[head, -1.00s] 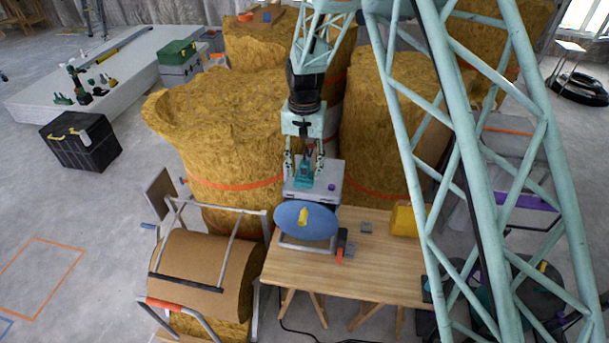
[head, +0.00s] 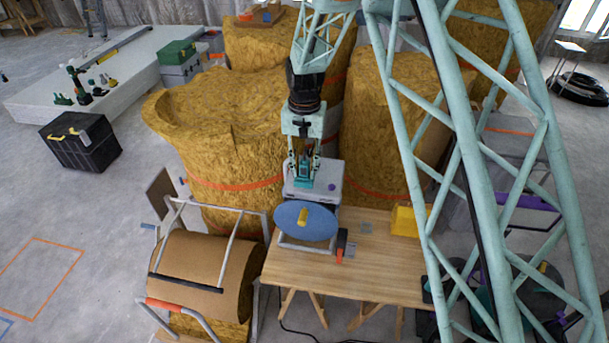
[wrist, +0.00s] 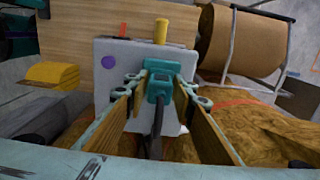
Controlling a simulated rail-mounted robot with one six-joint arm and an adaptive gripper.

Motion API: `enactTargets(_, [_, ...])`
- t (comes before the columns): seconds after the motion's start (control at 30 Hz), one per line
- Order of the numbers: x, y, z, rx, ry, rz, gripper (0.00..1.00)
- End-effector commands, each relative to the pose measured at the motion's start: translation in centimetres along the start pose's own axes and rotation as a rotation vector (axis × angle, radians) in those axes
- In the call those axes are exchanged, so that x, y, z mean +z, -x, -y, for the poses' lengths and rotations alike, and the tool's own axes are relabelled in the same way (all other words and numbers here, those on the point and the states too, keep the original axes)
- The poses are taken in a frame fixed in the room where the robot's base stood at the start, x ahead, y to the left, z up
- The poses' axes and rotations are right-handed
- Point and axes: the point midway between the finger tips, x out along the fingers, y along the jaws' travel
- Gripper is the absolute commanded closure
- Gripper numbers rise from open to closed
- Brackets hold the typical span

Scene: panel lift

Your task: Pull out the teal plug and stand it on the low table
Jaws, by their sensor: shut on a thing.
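The teal plug (wrist: 160,78) sits at the grey panel box (wrist: 108,62) in the wrist view, with a dark cable running from it toward the camera. My gripper (head: 303,177) is over the box, and its two fingers close on the plug from both sides; it also shows in the wrist view (wrist: 160,85). In the head view the plug (head: 304,183) is small and partly hidden by the fingers. I cannot tell whether it is fully seated in the box. I cannot make out which surface is the low table.
A wooden table (head: 350,275) in front of the box bears a blue disc (head: 305,221) with a yellow knob, a yellow block (head: 405,221) and a black-and-red item (head: 342,243). Straw-coloured bales (head: 230,140) stand close behind. A brown roll on a frame (head: 205,270) stands at left.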

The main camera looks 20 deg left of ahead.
Motion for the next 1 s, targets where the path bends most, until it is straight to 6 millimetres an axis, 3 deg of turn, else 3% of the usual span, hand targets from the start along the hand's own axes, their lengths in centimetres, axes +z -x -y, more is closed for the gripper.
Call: enactTargets(1.0, [0.0,2.1,0.0,0.000,0.000,0.000,0.93])
